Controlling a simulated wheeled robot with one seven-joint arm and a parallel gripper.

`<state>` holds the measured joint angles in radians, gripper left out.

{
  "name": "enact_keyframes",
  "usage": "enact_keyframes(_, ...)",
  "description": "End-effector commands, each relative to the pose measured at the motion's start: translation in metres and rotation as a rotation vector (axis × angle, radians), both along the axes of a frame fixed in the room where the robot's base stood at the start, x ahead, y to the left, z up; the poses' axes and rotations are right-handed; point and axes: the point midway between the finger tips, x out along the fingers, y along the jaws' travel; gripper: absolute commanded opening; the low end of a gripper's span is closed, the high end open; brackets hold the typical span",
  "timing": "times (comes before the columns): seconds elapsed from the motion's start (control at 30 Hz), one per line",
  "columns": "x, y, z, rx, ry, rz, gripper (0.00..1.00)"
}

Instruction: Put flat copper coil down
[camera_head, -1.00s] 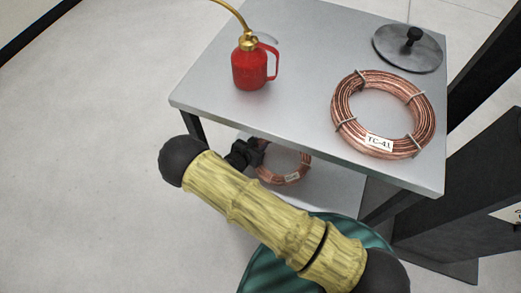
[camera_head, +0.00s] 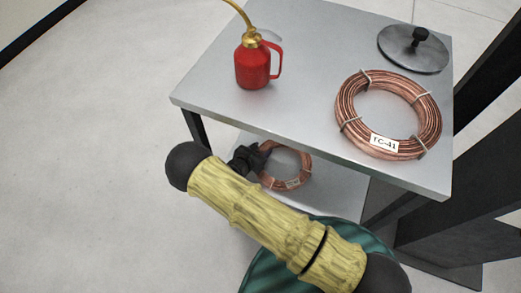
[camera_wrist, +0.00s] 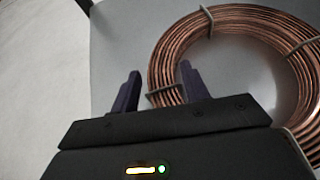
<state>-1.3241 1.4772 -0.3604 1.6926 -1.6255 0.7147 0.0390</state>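A flat copper coil (camera_head: 307,172) with a small white label lies on the lower shelf of the grey cart, partly hidden by the top shelf's edge. My gripper (camera_head: 262,153) is at its left side, partly hidden behind my arm. In the wrist view, my gripper (camera_wrist: 158,88) has its two dark fingers apart. The coil's near-left rim (camera_wrist: 158,66) shows between the fingers, and the right finger overlaps it. A gap shows between the left finger and the rim. I cannot tell whether the right finger touches the coil.
A larger copper coil (camera_head: 346,105) labelled TC-41 lies on the cart's top (camera_head: 310,60). A red oil can (camera_head: 252,66) and a grey round lid (camera_head: 400,50) with a black knob stand there too. The top's front edge overhangs the lower shelf (camera_head: 325,200). Floor at left is clear.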

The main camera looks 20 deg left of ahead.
Motion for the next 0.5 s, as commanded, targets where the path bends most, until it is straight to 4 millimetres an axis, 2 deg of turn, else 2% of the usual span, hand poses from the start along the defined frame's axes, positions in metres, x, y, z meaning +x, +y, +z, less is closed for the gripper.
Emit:
enact_keyframes(0.33,-0.001,0.0,0.001,0.0,0.0,0.0,0.52)
enact_keyframes(0.5,-0.012,0.004,0.009,0.001,0.0,0.002,0.52)
